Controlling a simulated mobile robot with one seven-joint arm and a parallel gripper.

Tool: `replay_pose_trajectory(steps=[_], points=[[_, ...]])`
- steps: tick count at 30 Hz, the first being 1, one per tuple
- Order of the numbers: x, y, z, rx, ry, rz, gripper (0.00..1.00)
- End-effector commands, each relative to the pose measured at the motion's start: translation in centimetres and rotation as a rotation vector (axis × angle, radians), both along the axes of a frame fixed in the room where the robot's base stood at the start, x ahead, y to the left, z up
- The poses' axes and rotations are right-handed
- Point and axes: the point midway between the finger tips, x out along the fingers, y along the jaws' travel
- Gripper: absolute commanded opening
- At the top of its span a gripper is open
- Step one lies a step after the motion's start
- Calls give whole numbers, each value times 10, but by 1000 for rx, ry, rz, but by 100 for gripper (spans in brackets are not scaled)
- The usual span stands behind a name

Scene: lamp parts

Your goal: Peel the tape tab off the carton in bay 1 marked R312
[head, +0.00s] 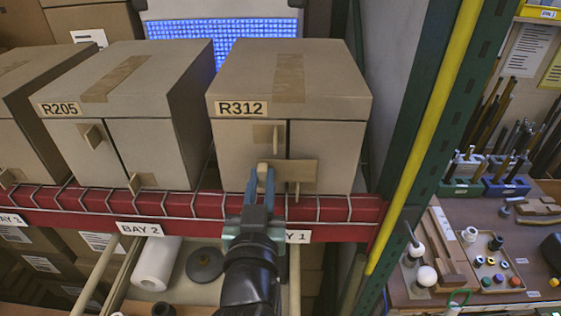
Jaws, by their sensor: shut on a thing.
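The carton marked R312 (340,135) stands on the red-edged shelf above a partly covered bay label (298,236). Its front has two panels with a seam between them. A tan tape patch (303,169) lies across the lower part of the seam. My gripper (263,178) is in front of the carton's lower left panel, with its blue fingers pointing up. It is shut on a small tan tab (264,168) at the patch's left end. The fingers hide part of the tab, and I cannot tell whether the patch still sticks to the carton.
The carton marked R205 (130,82) stands to the left above the BAY 2 label. A wire and red shelf edge (190,205) runs below the cartons. A green and yellow post (425,130) rises to the right. A bench with tools (480,235) is beyond it.

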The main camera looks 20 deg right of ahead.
Motion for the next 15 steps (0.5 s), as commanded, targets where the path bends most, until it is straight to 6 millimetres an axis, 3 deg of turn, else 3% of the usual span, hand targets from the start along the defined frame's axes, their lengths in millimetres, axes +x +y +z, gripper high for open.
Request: replay_pose_trajectory(steps=[5, 15], points=[[-3, 1, -1, 0, 0, 0, 0], [-28, 12, -2, -1, 0, 1, 0]])
